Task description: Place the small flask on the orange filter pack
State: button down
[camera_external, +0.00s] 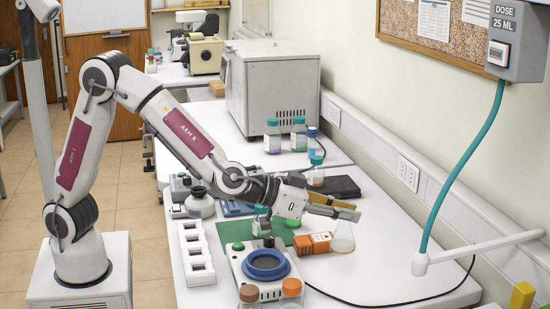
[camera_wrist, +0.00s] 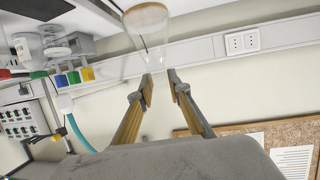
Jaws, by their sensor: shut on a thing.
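The small flask (camera_external: 343,240) is clear glass, conical, with pale contents, at the right of the orange filter pack (camera_external: 313,243). My gripper (camera_external: 348,211) reaches over from the left and is shut on the flask's neck. In the wrist view the flask (camera_wrist: 148,32) extends up from between the fingertips (camera_wrist: 159,82), its brownish base at the top. The flask looks upright in the external view; I cannot tell whether its base touches the table. The pack lies on the white table, close to the flask in the picture, and is not seen clearly in the wrist view.
A device with a blue ring (camera_external: 266,264) stands at the front left, with two capped bottles (camera_external: 291,291) before it. A white rack (camera_external: 196,256) is at the left edge. A black cable crosses the clear table at the right.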

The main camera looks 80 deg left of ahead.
jog(key=a+r+n+y, duration=0.2)
jog(key=a+n+y, duration=0.1)
jog(key=a, duration=1.5)
jog(key=shift+a+r+y, duration=0.2)
jog(key=shift+a+y, duration=0.1)
jog(key=shift+y, duration=0.1)
jog(key=shift+f, duration=0.15)
notch_tip(320, 180, down, 6)
jog(key=shift+f, duration=1.85)
jog(key=shift+f, duration=0.2)
jog(key=c, duration=1.9)
grip_release()
